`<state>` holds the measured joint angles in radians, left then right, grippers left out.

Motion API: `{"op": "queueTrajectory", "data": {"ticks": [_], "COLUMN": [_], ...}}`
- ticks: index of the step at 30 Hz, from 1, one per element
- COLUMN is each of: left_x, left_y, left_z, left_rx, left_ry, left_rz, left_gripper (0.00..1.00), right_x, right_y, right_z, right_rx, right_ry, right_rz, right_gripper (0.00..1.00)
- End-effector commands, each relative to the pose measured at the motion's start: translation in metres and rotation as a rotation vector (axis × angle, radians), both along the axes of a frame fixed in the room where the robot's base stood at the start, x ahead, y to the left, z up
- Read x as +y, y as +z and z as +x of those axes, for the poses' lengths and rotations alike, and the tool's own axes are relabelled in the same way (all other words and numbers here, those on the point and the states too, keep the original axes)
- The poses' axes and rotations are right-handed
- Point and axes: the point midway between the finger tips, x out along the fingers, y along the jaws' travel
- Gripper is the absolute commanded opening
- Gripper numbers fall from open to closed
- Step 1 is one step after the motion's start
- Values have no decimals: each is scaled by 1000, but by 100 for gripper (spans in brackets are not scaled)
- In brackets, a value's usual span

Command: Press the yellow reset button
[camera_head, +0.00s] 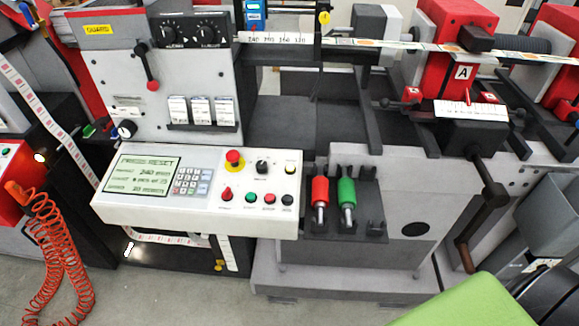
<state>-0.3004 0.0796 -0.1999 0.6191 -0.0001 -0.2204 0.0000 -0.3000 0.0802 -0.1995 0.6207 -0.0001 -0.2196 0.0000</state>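The white control panel (205,212) stands at the left centre of the head view, its face tilted up towards me. The small yellow button (290,169) sits near the panel's upper right corner, right of a black selector knob (262,167). Nothing covers it. The panel's display (143,175) appears to read "PRESS RESET" at the top, with smaller lines below. Neither of my grippers shows in this view.
A red mushroom button on a yellow base (234,160) is left of the knob. Red, green and black buttons line the panel's lower row. Red (320,191) and green (346,191) handled tools stand right of the panel. A green surface (470,305) fills the lower right.

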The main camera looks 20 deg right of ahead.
Motion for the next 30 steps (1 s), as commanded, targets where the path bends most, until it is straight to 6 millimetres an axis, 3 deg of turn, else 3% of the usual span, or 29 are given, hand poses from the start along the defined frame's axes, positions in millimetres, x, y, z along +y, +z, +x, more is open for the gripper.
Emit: {"op": "queueTrajectory", "data": {"ticks": [1, 3, 4, 30], "left_x": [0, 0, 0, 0], "left_y": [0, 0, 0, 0], "left_z": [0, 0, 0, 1], "left_rx": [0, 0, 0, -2], "left_ry": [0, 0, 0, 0], "left_rz": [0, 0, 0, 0], "left_gripper": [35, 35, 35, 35], "right_x": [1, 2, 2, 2], "right_y": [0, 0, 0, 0], "right_z": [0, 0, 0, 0], "right_rx": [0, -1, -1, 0], "right_ry": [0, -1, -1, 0], "right_rz": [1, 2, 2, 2], "right_gripper": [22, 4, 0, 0]}}
